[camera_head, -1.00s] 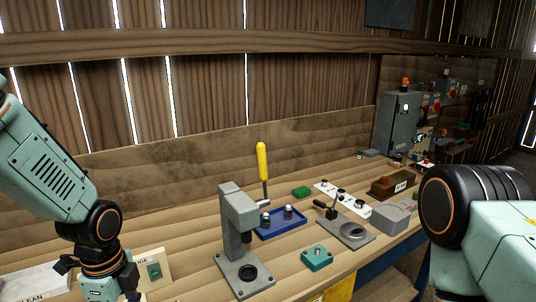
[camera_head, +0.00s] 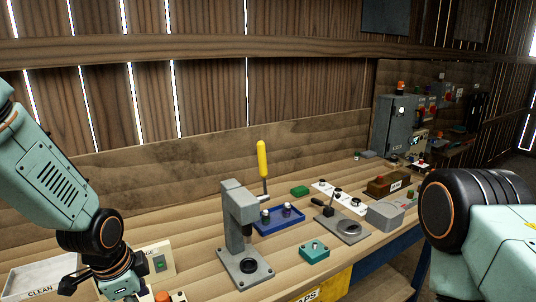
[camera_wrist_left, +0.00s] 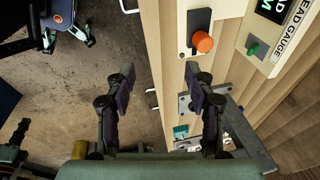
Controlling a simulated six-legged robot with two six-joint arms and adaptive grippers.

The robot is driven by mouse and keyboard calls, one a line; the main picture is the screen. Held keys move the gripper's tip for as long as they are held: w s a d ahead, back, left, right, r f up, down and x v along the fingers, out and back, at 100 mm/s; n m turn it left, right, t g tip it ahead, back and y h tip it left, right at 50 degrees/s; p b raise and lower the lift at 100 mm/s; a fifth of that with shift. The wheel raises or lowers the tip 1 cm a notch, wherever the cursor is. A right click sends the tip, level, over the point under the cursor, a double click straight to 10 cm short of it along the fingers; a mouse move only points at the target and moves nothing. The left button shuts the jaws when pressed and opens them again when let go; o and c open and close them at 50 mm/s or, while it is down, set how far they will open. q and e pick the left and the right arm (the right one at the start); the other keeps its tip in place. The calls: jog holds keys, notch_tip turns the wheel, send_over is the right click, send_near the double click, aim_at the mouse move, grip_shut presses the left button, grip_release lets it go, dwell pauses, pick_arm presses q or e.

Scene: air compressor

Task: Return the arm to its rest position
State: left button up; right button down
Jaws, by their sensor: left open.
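My left arm comes in from the left in the head view, bent downward. Its gripper (camera_head: 92,287) hangs low at the bench's front left, partly cut off by the frame's lower edge. In the left wrist view the two dark fingers (camera_wrist_left: 160,76) stand wide apart with nothing between them. They are over the bench's front edge, with the floor under the left finger and the bench under the right one. My right arm shows at the right edge of the head view, but its gripper is out of view.
An orange button (camera_wrist_left: 203,42) and a gauge panel (camera_wrist_left: 278,30) lie near the left gripper. A white CLEAN tray (camera_head: 42,272) is at far left. A grey press with a yellow handle (camera_head: 240,225), a blue tray (camera_head: 280,222) and a teal block (camera_head: 314,252) stand further right.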

pick_arm(q)
jog(key=s+d+f+n+t+b, duration=0.1)
jog(key=s+f+n+b, duration=0.4)
jog(key=f, duration=0.5)
jog(key=s+d+f+n+t+b, duration=0.15)
jog(key=s+f+n+b, duration=0.35)
jog(key=f, duration=0.5)
jog(key=s+f+n+g+b, duration=0.3)
jog(key=s+f+b, duration=0.7)
jog(key=s+f, duration=0.9)
jog(key=shift+a+g+y, duration=0.15)
jog(key=shift+g+y, duration=0.25)
jog(key=shift+g, duration=0.55)
